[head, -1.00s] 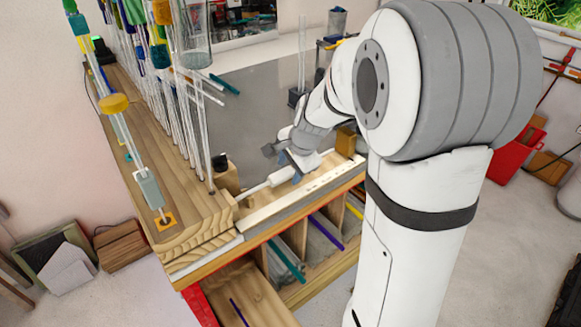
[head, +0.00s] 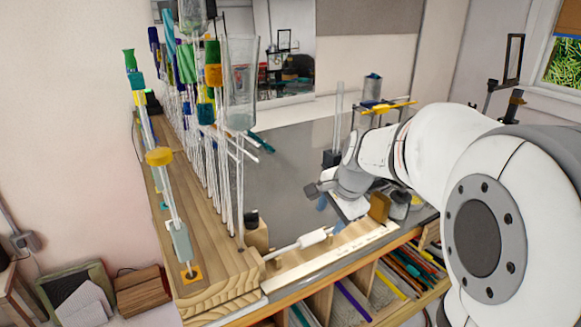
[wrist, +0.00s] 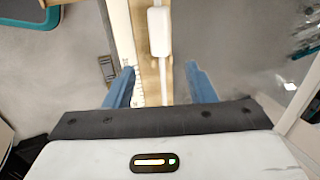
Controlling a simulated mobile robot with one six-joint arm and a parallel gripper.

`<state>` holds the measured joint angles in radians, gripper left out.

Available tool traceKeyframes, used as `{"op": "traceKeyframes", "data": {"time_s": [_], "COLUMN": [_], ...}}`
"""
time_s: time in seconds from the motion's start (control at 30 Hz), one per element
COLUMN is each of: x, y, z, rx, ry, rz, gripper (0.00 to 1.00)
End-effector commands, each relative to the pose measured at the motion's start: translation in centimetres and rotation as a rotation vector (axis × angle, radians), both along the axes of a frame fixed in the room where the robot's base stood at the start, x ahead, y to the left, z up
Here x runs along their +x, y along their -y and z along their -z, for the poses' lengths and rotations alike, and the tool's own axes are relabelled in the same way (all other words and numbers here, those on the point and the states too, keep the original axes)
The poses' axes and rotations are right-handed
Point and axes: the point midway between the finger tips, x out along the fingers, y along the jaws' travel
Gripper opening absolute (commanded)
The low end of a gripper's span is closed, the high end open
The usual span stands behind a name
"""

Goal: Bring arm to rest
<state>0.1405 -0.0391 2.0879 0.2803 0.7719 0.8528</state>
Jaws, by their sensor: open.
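My white and grey arm reaches in from the right in the head view. My gripper (head: 330,205) is over the front part of the workbench, just behind the wooden front strip. In the wrist view my gripper (wrist: 160,88) has its two blue fingers wide apart with nothing held between them. Beyond the fingertips lies a white cylindrical piece on a thin rod (wrist: 158,30), above a wooden strip. The same white piece (head: 313,238) lies along the bench front in the head view, just left of and below my gripper.
Upright glass rods (head: 215,180) with coloured clamps stand in a wooden rack (head: 215,285) at the left. A glass vessel (head: 240,105) hangs among them. A wooden block (head: 379,207) sits close right of my gripper. Shelves with coloured rods (head: 412,262) are below the bench front.

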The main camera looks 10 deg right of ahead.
Motion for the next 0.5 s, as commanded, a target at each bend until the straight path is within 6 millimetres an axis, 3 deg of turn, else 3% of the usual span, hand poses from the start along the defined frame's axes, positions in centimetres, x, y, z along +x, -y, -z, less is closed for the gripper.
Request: {"op": "traceKeyframes", "data": {"time_s": [0.17, 0.4, 0.5], "x": [-4.3, -13.9, -16.9], "y": [-1.2, -2.3, -2.4], "z": [-0.8, -0.5, 0.1], "rx": [-0.102, -0.346, -0.426], "ry": [0.018, 0.037, 0.037], "rz": [-0.214, -0.727, -0.896], "gripper": [0.50, 0.50, 0.50]}}
